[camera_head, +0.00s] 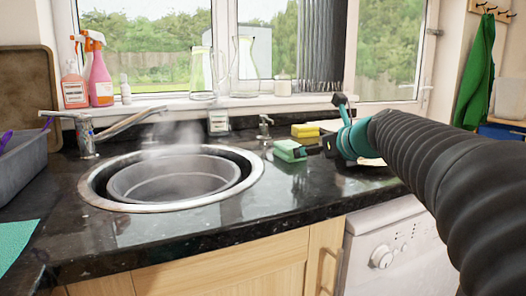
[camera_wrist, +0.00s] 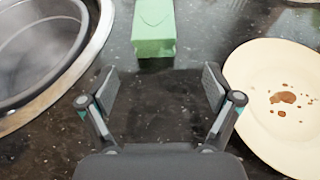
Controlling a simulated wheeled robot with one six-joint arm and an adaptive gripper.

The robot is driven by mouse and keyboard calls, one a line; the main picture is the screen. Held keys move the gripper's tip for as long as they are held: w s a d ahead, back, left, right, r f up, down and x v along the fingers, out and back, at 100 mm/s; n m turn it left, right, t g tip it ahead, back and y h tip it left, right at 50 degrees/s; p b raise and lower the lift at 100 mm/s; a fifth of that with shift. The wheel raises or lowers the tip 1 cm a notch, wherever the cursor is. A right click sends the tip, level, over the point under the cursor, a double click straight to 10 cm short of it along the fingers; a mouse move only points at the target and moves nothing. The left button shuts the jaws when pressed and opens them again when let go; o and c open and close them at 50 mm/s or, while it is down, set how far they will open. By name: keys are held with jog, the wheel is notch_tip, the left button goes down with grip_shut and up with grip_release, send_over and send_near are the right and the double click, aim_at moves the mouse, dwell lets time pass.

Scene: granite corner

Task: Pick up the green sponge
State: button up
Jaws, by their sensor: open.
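The green sponge (camera_head: 289,150) lies on the dark granite counter to the right of the sink. In the wrist view the green sponge (camera_wrist: 154,30) is a pale green block at the top, ahead of the fingers. My gripper (camera_head: 309,151) reaches in from the right, low over the counter, with its tips close to the sponge's right side. In the wrist view my gripper (camera_wrist: 160,84) is open, with bare counter between its fingers. The sponge lies beyond the fingertips, slightly left of centre. I cannot tell from the head view whether a finger touches it.
The round sink (camera_head: 172,205) with a steaming basin is at left. A cream plate with brown stains (camera_wrist: 258,125) lies right of my gripper. A yellow sponge (camera_head: 305,130) lies behind the green one. A tap (camera_head: 90,140) and windowsill bottles (camera_head: 100,80) stand further back.

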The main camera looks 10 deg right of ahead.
aim_at(295, 160)
jog(key=x, duration=0.2)
jog(key=shift+w+a+f, duration=0.1)
jog(key=shift+w+a, duration=0.05)
jog(key=shift+w, duration=0.25)
jog(key=shift+a+r+x, duration=0.1)
jog(key=shift+r+x, duration=0.05)
jog(key=shift+x, duration=0.75)
jog(key=shift+a+r+x, duration=0.1)
jog(key=shift+a+x, duration=0.05)
jog(key=shift+x, duration=0.7)
jog(key=shift+a+r+x, duration=0.1)
jog(key=shift+r+x, duration=0.05)
jog(key=shift+x, duration=0.75)
jog(key=c, duration=1)
